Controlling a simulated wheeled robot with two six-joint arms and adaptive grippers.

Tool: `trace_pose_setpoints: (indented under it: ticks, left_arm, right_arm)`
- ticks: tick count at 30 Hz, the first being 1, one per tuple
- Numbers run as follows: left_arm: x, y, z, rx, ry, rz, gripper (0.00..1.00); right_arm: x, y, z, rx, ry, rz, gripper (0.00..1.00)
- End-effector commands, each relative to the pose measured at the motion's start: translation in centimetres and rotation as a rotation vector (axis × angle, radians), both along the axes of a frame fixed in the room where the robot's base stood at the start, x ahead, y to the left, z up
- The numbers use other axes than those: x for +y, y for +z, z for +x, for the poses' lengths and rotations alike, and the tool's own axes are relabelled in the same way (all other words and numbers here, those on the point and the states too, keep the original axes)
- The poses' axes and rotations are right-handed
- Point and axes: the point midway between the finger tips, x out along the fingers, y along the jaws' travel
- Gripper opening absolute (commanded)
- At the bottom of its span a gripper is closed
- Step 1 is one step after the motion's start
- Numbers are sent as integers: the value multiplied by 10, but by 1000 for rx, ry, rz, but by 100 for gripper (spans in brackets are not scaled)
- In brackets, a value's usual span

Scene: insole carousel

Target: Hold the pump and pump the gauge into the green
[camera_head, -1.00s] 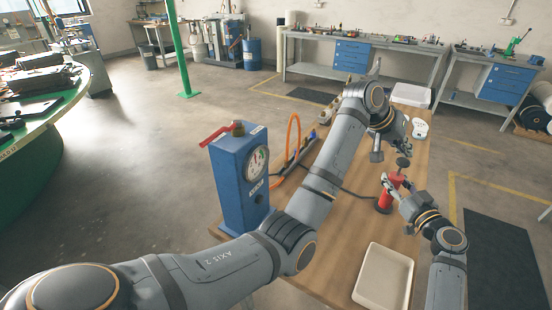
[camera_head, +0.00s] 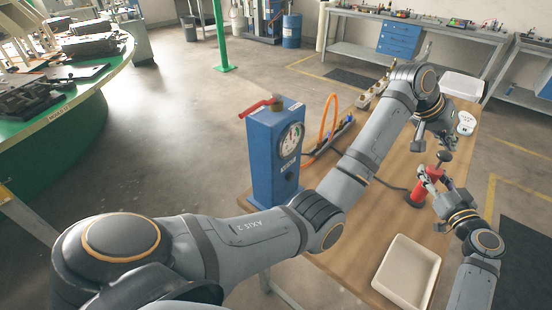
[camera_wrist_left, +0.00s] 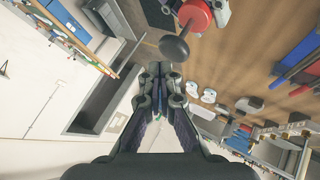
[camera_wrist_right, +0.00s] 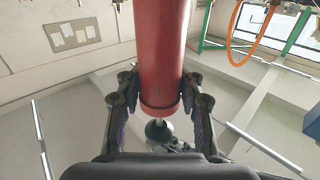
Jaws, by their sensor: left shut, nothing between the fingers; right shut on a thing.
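The red pump (camera_head: 419,191) stands upright on the wooden table, its black knob (camera_head: 443,156) on top. My right gripper (camera_head: 430,177) is shut around the red body, which fills the right wrist view (camera_wrist_right: 162,50). My left gripper (camera_head: 447,147) is shut and empty, just above the knob. In the left wrist view, the knob (camera_wrist_left: 174,47) lies just beyond the closed fingertips (camera_wrist_left: 160,70); I cannot tell whether they touch. The round gauge (camera_head: 290,140) is on the blue box (camera_head: 266,160); its needle is too small to read.
A cream tray (camera_head: 432,262) sits at the table's near end. An orange hose (camera_head: 326,118) loops beside the blue box, which has a red lever (camera_head: 262,107) on top. A white box (camera_head: 462,85) and a small white device (camera_head: 466,122) stand at the far end.

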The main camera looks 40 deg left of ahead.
Motion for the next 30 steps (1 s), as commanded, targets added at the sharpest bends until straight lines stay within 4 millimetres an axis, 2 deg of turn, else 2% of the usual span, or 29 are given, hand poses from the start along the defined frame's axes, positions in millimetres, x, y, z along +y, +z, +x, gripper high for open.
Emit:
trace_pose_setpoints:
  ticks: [1, 11, 17, 19, 25, 30]
  left_arm:
    - [0, 0, 0, 0, 0, 0, 0]
    - [0, 1, 0, -1, 1, 0, 0]
    - [-2, 35, -2, -11, -1, 3, 0]
    - [-2, 41, -3, -8, 0, 5, 0]
    - [-2, 31, -3, -6, 0, 4, 0]
    - [-2, 5, -3, -4, 0, 4, 0]
  right_arm:
    - [0, -5, -1, 8, 1, -3, 0]
    - [0, -6, -1, 9, 2, -4, 0]
    - [0, -6, -1, 9, 2, -4, 0]
    - [0, -6, -1, 9, 2, -5, 0]
    - [0, -6, -1, 9, 2, -5, 0]
    - [0, -6, -1, 9, 2, -5, 0]
